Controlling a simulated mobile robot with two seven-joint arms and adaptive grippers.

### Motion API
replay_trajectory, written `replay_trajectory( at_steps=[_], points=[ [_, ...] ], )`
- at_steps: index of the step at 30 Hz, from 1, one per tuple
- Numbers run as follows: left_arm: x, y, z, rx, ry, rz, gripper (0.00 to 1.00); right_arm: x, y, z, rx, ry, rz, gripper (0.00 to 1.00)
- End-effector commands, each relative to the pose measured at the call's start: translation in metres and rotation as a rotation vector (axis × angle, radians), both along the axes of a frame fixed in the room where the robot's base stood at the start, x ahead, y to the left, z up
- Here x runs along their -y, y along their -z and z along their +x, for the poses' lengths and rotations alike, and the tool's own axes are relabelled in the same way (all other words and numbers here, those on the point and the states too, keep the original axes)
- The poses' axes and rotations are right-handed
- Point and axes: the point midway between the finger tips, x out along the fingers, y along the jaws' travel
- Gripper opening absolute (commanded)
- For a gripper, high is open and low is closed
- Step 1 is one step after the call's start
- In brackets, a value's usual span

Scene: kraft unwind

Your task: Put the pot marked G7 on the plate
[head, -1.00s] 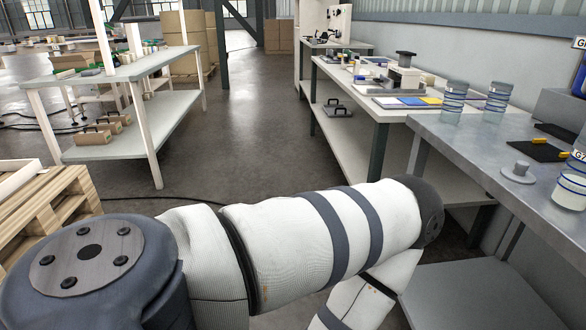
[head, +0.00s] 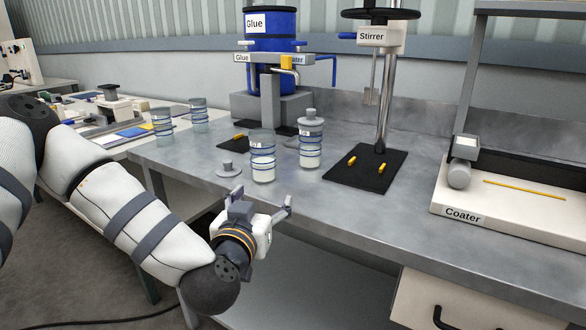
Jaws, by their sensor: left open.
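A clear pot with blue bands and pale contents (head: 263,168) stands upright and uncovered on the grey metal bench. Its small label is hard to read now; in the earlier view a label there reads G7. A similar pot with a grey knobbed lid (head: 311,150) stands just right of it. A flat black plate (head: 345,178) lies under the stirrer, with two small yellow pieces on it and no pot. My left gripper (head: 263,202) is open and empty near the bench's front edge, in front of the pot and apart from it. My right gripper is out of view.
A loose knobbed grey lid (head: 230,169) lies left of the pot. The blue glue tank (head: 272,75) and stirrer (head: 382,95) stand behind. Two banded pots (head: 163,128) stand at left. The coater (head: 505,195) is at right. Bare bench lies before the plate.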

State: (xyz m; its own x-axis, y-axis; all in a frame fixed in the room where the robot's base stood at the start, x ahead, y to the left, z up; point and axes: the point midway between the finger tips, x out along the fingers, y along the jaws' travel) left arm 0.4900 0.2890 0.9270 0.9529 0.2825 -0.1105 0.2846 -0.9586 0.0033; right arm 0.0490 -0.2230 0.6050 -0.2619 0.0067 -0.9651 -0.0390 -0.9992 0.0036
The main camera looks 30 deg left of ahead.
Motion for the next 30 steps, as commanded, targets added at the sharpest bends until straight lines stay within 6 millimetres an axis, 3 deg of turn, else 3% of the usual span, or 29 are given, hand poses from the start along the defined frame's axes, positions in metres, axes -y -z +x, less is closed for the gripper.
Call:
replay_trajectory(
  at_steps=[1, 4, 12, 22, 30],
  points=[
    [-0.014, -0.026, 0.002, 0.058, -0.048, 0.010, 0.69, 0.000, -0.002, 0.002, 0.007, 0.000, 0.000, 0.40],
    [-0.028, -0.048, 0.004, 0.107, -0.097, 0.029, 0.69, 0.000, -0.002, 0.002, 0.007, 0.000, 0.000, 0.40],
    [-0.051, -0.044, 0.055, 0.104, -0.103, 0.033, 0.69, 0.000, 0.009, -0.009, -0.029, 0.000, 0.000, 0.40],
    [-0.076, -0.046, 0.102, 0.103, -0.101, 0.034, 0.69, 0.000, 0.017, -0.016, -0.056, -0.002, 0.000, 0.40],
    [-0.079, -0.051, 0.112, 0.108, -0.098, 0.034, 0.69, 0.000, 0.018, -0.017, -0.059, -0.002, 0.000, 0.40]
  ],
)
